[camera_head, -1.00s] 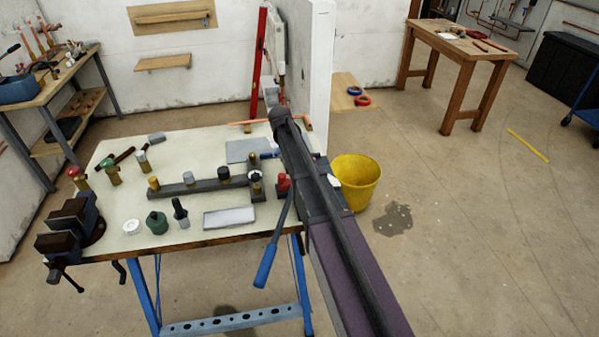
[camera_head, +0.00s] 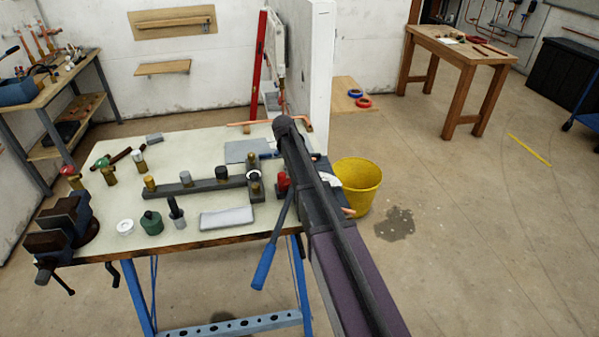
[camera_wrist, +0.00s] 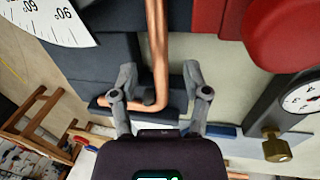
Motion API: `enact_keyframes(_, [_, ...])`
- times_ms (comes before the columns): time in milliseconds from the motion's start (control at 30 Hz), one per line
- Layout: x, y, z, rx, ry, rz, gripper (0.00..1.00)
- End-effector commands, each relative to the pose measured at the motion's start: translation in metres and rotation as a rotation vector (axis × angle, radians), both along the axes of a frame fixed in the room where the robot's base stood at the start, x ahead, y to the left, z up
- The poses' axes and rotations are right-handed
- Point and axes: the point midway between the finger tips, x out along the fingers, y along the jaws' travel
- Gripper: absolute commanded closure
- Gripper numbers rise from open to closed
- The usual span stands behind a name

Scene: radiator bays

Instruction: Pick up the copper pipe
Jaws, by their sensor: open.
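In the wrist view, the bare copper pipe (camera_wrist: 159,45) runs down the picture and bends left to a short end, over a dark grey surface. My gripper (camera_wrist: 160,82) is open, one finger on each side of the straight part, just above the bend. I cannot tell whether either finger touches it. In the head view, my arm hides most of this spot. A copper end (camera_head: 347,212) shows beside my arm at the bench's right edge.
A white protractor scale (camera_wrist: 55,20), a red part (camera_wrist: 285,30) and a round dial (camera_wrist: 300,97) lie close by. The pale bench (camera_head: 120,215) carries several fittings and a vice (camera_head: 62,225). A yellow bucket (camera_head: 357,184) stands right of it.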

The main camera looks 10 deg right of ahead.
Motion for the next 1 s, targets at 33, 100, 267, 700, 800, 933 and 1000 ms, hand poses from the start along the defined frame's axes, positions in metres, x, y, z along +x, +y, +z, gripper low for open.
enact_keyframes(33, [0.0,0.0,0.0001,0.0,0.0,0.0,0.39])
enact_keyframes(100, [0.0,0.0,0.0001,0.0,0.0,0.0,0.39])
enact_keyframes(267, [0.0,0.0,0.0001,0.0,0.0,0.0,0.39])
enact_keyframes(700, [-0.0001,0.0009,0.0,0.0,0.0,0.001,1.0])
enact_keyframes(800, [0.0,0.0009,0.0,0.0,0.0,0.001,1.0])
enact_keyframes(933, [0.0,0.0009,0.0004,0.0,0.0,0.001,1.0])
enact_keyframes(1000, [0.0,0.0009,0.0014,0.0,0.0,0.001,1.0])
